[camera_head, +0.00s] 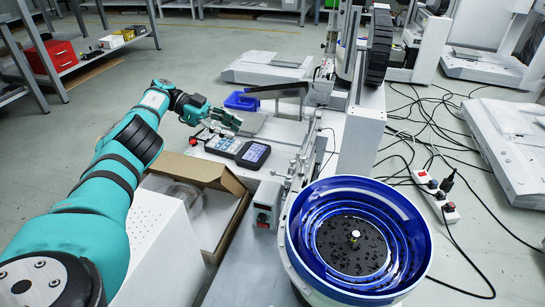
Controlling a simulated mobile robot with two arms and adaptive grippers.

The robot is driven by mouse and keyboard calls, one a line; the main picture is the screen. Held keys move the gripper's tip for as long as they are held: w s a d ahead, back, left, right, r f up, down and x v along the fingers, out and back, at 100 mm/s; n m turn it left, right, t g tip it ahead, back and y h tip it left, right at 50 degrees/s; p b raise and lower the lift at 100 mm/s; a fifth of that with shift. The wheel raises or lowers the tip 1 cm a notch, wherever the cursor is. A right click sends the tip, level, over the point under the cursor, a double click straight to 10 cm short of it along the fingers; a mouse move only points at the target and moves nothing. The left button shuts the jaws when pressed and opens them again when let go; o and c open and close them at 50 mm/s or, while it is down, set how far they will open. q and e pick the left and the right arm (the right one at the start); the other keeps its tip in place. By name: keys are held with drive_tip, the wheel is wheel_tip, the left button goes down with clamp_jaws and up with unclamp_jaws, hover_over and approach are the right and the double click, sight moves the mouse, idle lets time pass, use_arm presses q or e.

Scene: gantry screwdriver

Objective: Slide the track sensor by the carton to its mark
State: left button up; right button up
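The open cardboard carton (236,188) stands below and left of those devices, with clear wrapping inside. A metal track (302,165) with small brackets runs along the bench right of the carton. I cannot pick out the track sensor or its mark with certainty among these parts. My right gripper is not in view.
A blue bowl feeder (410,235) with dark small parts fills the lower right. A grey box with a red button (265,205) stands between it and the carton. A blue bin (241,101) is farther back. Cables and a power strip (437,195) lie on the floor at right.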

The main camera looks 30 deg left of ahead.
use_arm(q)
approach(292, 160)
drive_tip(key=x, duration=0.7)
drive_tip(key=shift+w+d+f+b, duration=0.2)
drive_tip(key=shift+d+f+b, duration=0.1)
drive_tip(key=shift+d, duration=0.1)
drive_tip(key=shift+r, duration=0.1)
drive_tip(key=shift+c, duration=0.3)
clamp_jaws()
